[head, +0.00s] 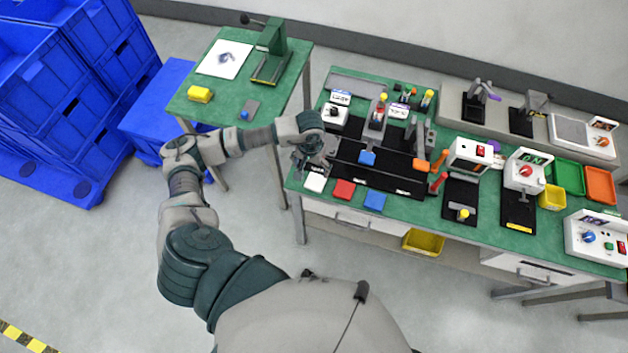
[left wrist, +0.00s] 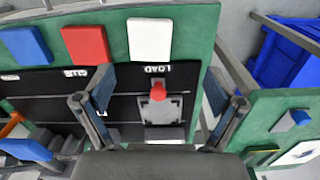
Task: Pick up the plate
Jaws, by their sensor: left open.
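A grey plate with a red knob (left wrist: 158,106) lies on the black board by the LOAD label in the left wrist view. In the head view my left gripper (head: 313,160) is over the left end of the green bench and hides that spot. In the left wrist view my left gripper (left wrist: 160,88) is open and empty, one finger on each side of the plate, apart from it. A second small grey plate with a blue knob (head: 250,108) lies on the side table; it also shows in the left wrist view (left wrist: 293,120). My right gripper is not in view.
White (head: 314,182), red (head: 344,189) and blue (head: 375,201) squares lie along the bench's front edge. Levers and clamp fixtures crowd the bench right of my gripper. A yellow block (head: 200,94) and a green press (head: 272,55) stand on the side table.

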